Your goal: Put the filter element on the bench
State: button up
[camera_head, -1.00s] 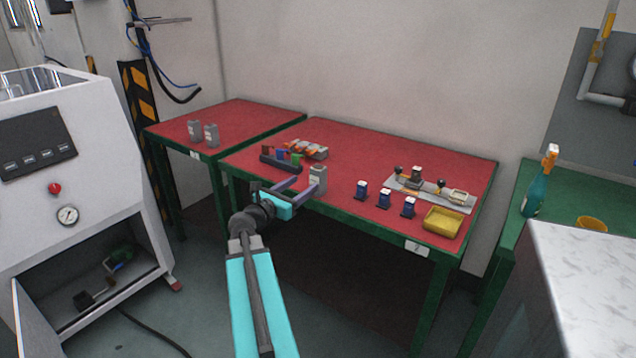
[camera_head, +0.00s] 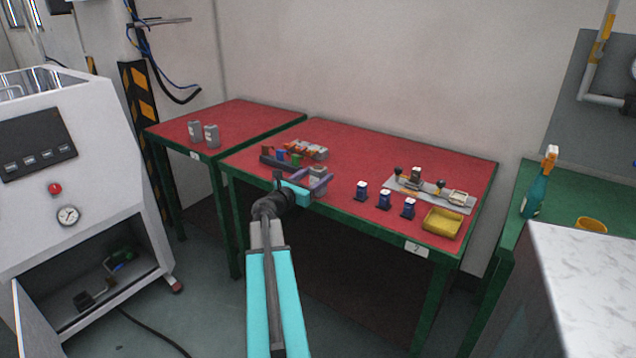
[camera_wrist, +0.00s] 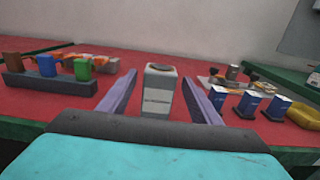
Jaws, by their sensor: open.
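A grey, upright box-shaped canister, apparently the filter element (camera_head: 318,171), is on the red bench (camera_head: 350,152) near its front left edge. In the wrist view the filter element (camera_wrist: 159,92) stands straight ahead with a small label on its front. My gripper (camera_head: 313,184) is open at the bench edge. Its two purple fingers point toward the canister, one on each side, with visible gaps between them and it. The canister's lower part is partly hidden by the gripper in both views.
Several blue boxes (camera_head: 384,199), a yellow tray (camera_head: 443,222) and a grey plate with fittings (camera_head: 430,191) lie to the right. Two grey canisters (camera_head: 203,133) stand on the left table.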

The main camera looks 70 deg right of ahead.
aim_at(325, 168)
jog(key=shift+d, duration=0.15)
jog(key=shift+r+x, duration=0.2)
jog(key=shift+x, duration=2.3)
jog(key=c, duration=1.3)
jog(key=shift+r+p, duration=0.1)
jog(key=shift+p, duration=0.2)
